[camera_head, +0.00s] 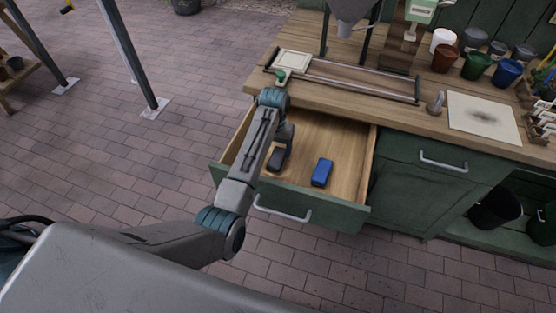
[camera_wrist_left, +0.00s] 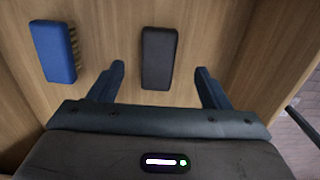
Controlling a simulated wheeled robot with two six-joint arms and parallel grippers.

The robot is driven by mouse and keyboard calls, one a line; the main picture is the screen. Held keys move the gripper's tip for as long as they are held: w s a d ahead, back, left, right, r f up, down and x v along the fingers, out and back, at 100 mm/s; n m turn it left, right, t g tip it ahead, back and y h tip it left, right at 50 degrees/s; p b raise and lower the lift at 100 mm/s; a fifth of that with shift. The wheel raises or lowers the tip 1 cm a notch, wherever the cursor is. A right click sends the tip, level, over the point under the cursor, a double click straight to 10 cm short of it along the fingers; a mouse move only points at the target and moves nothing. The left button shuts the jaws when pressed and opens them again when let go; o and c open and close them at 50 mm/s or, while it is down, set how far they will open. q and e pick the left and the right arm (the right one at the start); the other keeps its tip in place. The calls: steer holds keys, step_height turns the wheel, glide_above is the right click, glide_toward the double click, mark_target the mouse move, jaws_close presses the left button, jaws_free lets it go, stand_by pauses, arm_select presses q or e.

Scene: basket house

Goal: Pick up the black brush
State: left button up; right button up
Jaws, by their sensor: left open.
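The black brush (camera_head: 277,160) lies in the open drawer, close to its left side in the head view. In the left wrist view the black brush (camera_wrist_left: 159,58) lies ahead, between the lines of the two fingers. My left gripper (camera_wrist_left: 160,70) is open and empty, with a finger on either side of the brush's near end in the picture. In the head view my left gripper (camera_head: 285,133) is over the drawer, partly hidden by its arm. The height gap to the brush is hard to tell. My right gripper is not in view.
A blue brush (camera_head: 321,172) with bristles lies in the drawer, apart from the black one; it also shows in the left wrist view (camera_wrist_left: 53,52). The wooden drawer (camera_head: 345,148) has walls around both. The workbench top (camera_head: 350,98) overhangs its back and holds pots and a frame.

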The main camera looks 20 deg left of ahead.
mark_target(276, 160)
arm_select(q)
step_height(276, 160, down, 2)
steer(key=shift+s+f, duration=0.1)
steer(key=shift+s, duration=0.05)
steer(key=shift+w+d+f+p, duration=0.1)
steer(key=shift+w+f+p, duration=0.05)
steer(key=shift+f, duration=0.85)
steer(key=shift+w+a+f+p, duration=0.1)
steer(key=shift+w+f+p, duration=0.1)
steer(key=shift+f, duration=0.75)
steer(key=shift+w+d+f+p, duration=0.1)
steer(key=shift+w+f+p, duration=0.05)
steer(key=shift+f, duration=0.85)
steer(key=shift+c, duration=0.2)
steer(key=c, duration=1.1)
